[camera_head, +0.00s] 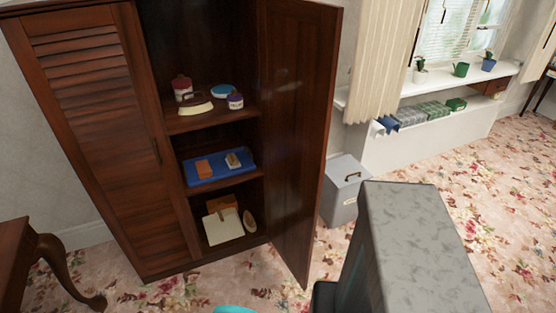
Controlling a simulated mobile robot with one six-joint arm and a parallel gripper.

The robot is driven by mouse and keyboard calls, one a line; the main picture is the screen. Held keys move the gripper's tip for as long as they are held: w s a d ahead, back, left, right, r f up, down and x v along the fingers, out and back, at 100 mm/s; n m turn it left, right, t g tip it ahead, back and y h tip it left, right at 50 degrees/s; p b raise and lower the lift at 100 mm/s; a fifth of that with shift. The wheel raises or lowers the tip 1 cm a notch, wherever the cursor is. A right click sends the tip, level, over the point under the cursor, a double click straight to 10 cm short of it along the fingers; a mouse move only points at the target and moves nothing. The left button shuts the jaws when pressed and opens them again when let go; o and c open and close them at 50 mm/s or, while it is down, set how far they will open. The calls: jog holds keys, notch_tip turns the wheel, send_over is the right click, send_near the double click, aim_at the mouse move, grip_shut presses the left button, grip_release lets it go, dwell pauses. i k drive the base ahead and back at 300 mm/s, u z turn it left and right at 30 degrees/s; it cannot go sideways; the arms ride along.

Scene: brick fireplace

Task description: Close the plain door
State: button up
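The dark brown wooden cabinet (165,130) stands against the wall at the left. Its plain door (298,130), on the right side, has a smooth panel without slats. It stands wide open, swung outward, and shows its inner face. The louvered door (90,140) on the left side is shut. No handle on the plain door can be made out from here. My gripper is not in view, and nothing is seen touching the plain door.
Jars and dishes (207,97), a blue tray (218,167) and a cream board (223,226) sit on the cabinet shelves. A grey lidded bin (343,190) stands behind the plain door. A large grey block fills the lower right foreground. A wooden table (35,260) is at lower left.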

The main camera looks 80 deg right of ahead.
aim_at(300, 40)
jog(key=z, duration=0.2)
jog(key=k, duration=0.15)
jog(key=u, duration=1.7)
jog(key=k, duration=1.9)
jog(key=z, duration=0.35)
